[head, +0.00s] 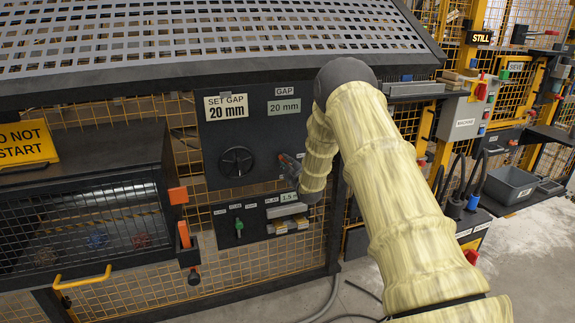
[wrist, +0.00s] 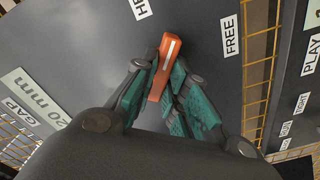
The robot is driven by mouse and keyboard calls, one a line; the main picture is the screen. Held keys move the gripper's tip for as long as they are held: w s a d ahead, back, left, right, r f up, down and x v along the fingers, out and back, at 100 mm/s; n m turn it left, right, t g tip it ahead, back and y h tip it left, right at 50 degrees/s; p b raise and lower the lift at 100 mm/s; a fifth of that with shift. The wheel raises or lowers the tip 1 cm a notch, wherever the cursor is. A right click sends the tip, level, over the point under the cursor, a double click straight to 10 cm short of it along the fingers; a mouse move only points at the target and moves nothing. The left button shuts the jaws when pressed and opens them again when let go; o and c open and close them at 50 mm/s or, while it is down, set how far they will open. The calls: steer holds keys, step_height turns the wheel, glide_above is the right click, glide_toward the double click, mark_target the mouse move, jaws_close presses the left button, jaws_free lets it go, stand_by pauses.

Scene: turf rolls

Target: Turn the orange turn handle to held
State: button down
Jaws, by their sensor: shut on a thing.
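The orange turn handle (wrist: 167,62) is a short bar with a white line along it, on a dark grey panel in the wrist view. It points between a partly cut-off label starting "HE" (wrist: 141,9) and the "FREE" label (wrist: 231,35). My gripper (wrist: 163,77) has green-padded fingers on both sides of the handle and is shut on it. In the head view my gripper (head: 289,168) is at the panel right of the black handwheel (head: 237,162), mostly behind my pale-sleeved arm.
A lower control panel (head: 262,218) with a green switch sits just below my gripper. "SET GAP 20 mm" (head: 227,106) and "GAP 20 mm" (head: 284,107) signs are above. A perforated canopy (head: 215,45) overhangs the panel. A meshed cabinet (head: 85,220) stands left.

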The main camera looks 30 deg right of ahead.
steer(key=shift+a+f+n+b, duration=0.15)
steer(key=shift+n+b, duration=0.75)
steer(key=shift+n, duration=0.95)
steer(key=shift+d+f+n+b, duration=0.15)
steer(key=shift+n+b, duration=0.75)
steer(key=shift+n, duration=0.95)
steer(key=shift+a, duration=0.1)
steer(key=c, duration=1.4)
jaws_free()
steer(key=shift+c, duration=0.2)
steer(key=v, duration=1.2)
